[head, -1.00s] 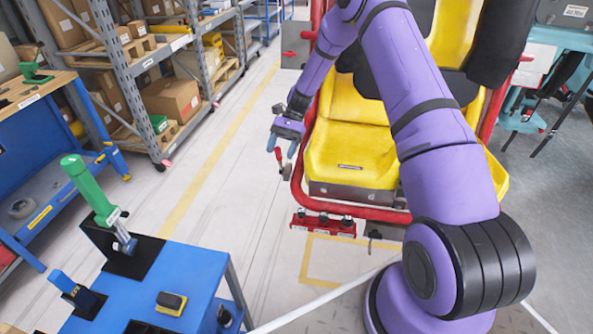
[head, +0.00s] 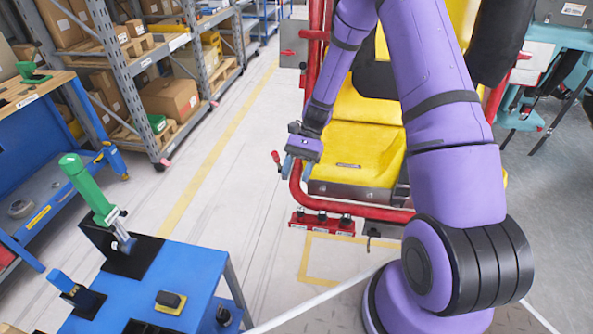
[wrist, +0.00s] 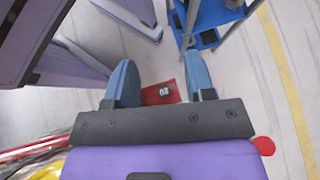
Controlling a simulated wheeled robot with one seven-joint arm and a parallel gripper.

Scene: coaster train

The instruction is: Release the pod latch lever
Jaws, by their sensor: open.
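A small lever with a red knob (head: 276,156) stands at the left side of the yellow seat pod (head: 352,150), by the red tube frame. I take it as the pod latch lever; its lower part is partly hidden by my gripper. My gripper (head: 293,169) is open, with blue fingers pointing down, just right of the knob. In the wrist view my gripper (wrist: 160,60) has its fingers apart with nothing held between them. A red knob (wrist: 263,146) shows there outside the fingers, beside the right end of the gripper body. I cannot tell whether it touches.
A red block with several black knobs (head: 322,222) sits low in front of the seat; a red plate (wrist: 160,93) shows beyond my fingers. A blue cart (head: 190,275) with a green-handled tool (head: 88,190) stands at front left. The floor between cart and seat is clear.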

